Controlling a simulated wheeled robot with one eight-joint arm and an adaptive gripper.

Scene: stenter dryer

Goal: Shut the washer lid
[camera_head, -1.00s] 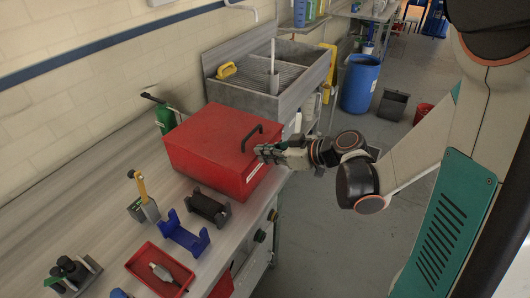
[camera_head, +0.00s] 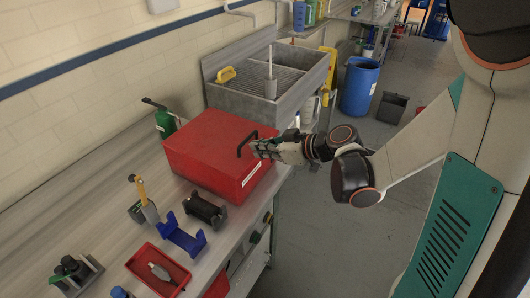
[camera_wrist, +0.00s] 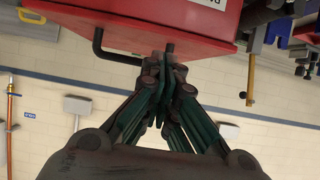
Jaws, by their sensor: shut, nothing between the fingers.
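The washer is a red box (camera_head: 215,150) on the grey bench, with its red lid lying over the top and no opening visible. A black bar handle (camera_head: 241,146) stands on the lid near its right edge. My gripper (camera_head: 255,150) is shut and empty, its fingertips at the handle's right end; I cannot tell whether they touch it. In the wrist view the red box (camera_wrist: 180,20) fills the top, with the black handle (camera_wrist: 97,45) left of my shut fingers (camera_wrist: 168,62). The fingers partly hide the handle.
A grey sink (camera_head: 265,95) stands behind the washer, with a green bottle (camera_head: 166,123) at its left. A black holder (camera_head: 205,208), a blue holder (camera_head: 182,235) and a red tray (camera_head: 140,263) lie in front. The floor right of the bench is clear near my arm.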

